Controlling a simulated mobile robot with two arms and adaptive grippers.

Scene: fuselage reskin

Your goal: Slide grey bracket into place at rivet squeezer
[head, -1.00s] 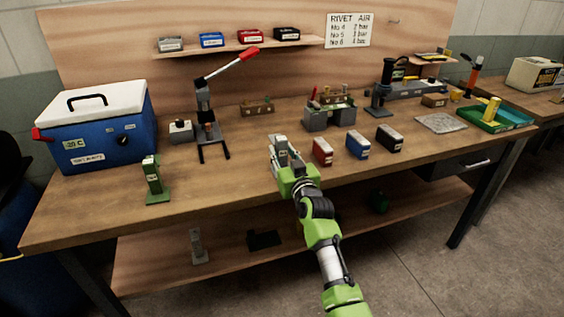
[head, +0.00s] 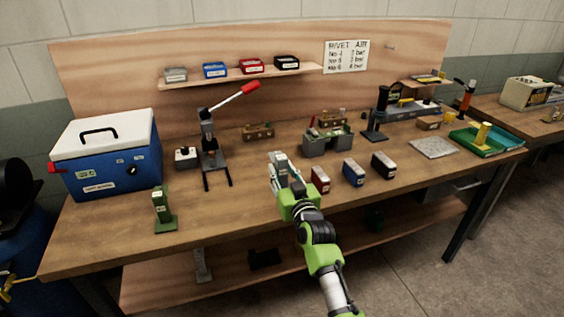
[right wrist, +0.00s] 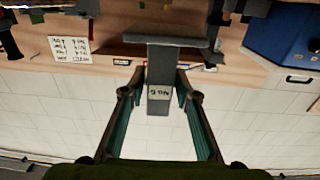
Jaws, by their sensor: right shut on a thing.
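A lever press with a red-tipped handle, which looks like the rivet squeezer (head: 209,150), stands to the left and farther back on the bench, apart from the bracket. My left gripper is not in view.
A green bracket (head: 162,210) stands at the bench's front left, near a blue cooler (head: 110,165). The bench top between bracket and press is mostly clear.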

